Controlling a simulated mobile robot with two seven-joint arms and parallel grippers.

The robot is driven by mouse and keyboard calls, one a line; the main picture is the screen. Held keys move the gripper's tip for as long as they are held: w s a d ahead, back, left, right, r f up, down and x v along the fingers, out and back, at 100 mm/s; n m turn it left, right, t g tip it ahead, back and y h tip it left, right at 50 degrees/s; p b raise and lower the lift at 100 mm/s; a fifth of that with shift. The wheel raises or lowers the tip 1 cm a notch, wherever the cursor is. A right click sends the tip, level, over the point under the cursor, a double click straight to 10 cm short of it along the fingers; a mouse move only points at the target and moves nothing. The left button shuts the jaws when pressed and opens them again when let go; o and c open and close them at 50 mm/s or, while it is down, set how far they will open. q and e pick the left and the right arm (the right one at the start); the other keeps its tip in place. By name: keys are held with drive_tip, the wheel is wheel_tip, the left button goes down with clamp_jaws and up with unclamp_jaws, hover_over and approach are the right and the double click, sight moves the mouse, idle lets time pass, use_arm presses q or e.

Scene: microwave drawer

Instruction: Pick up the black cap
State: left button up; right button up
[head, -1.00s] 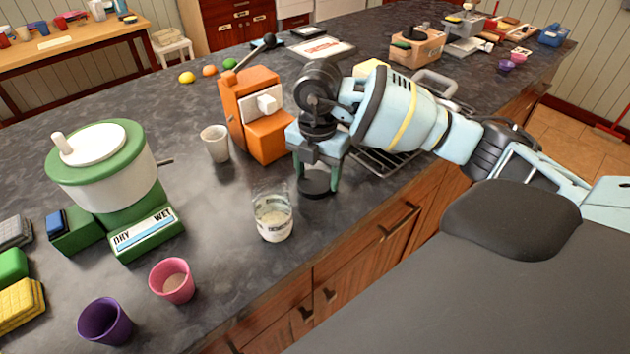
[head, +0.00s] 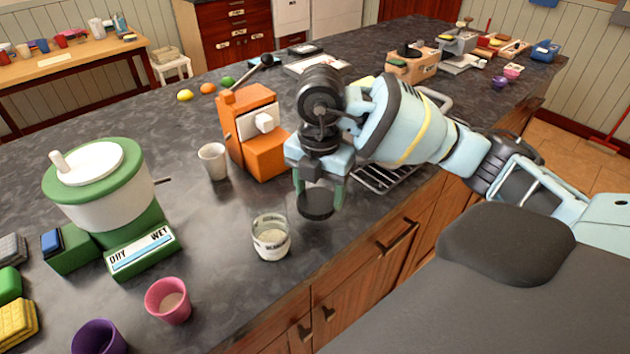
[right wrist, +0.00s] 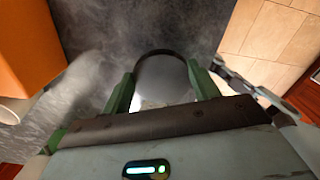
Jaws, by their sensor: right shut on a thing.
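The black cap (head: 316,204) is a dark round disc between the fingertips of my right gripper (head: 318,192) in the head view. The gripper is shut on it, with one green finger at each side. In the right wrist view the cap (right wrist: 162,72) shows as a grey disc with a dark rim between the green fingers of the gripper (right wrist: 162,88). It appears to be held just above the dark counter; the exact gap is hard to tell. My left gripper is not in view.
A glass jar (head: 271,238) with pale contents stands just left of the gripper. An orange machine (head: 255,135) and white cup (head: 213,161) stand behind it. A wire rack (head: 378,178) lies to the right. The counter's front edge is close.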

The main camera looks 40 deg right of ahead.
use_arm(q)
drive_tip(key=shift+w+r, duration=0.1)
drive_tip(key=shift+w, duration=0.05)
use_arm(e)
drive_tip(key=s+a+r, duration=0.1)
drive_tip(key=s+a, duration=0.4)
drive_tip(key=s, duration=0.5)
drive_tip(key=shift+s, duration=0.35)
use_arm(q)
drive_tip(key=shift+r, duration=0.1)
use_arm(e)
drive_tip(key=shift+r, duration=0.15)
